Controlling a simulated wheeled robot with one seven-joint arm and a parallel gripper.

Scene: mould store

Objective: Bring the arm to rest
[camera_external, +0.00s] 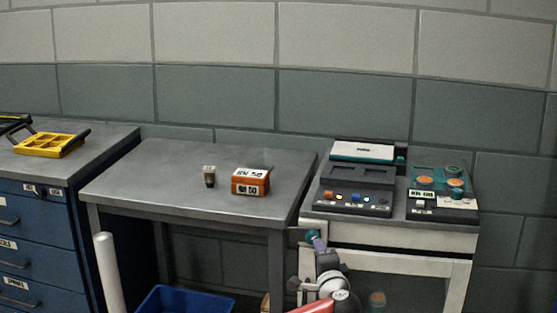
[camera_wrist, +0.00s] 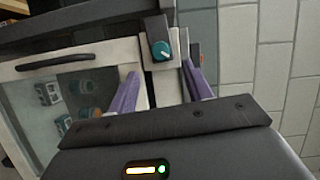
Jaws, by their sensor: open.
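My gripper (camera_wrist: 161,84) shows in the wrist view with its two purple fingers spread apart and nothing held between them. A teal knob (camera_wrist: 161,50) on a pale plate appears beyond the fingertips, between them in the picture. The gap from fingertips to knob is hard to judge. In the external view my gripper (camera_external: 316,243) is low at the front left corner of the white cabinet (camera_external: 385,238), right of the grey table (camera_external: 170,180). My arm reaches up from the bottom edge there.
A box labelled RN 50 (camera_external: 250,186) and a small dark jar (camera_external: 209,177) stand on the table. Devices with buttons (camera_external: 355,190) and orange dials (camera_external: 445,187) sit on the cabinet. A blue bin (camera_external: 185,301) is below; a yellow tray (camera_external: 48,146) lies on blue drawers.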

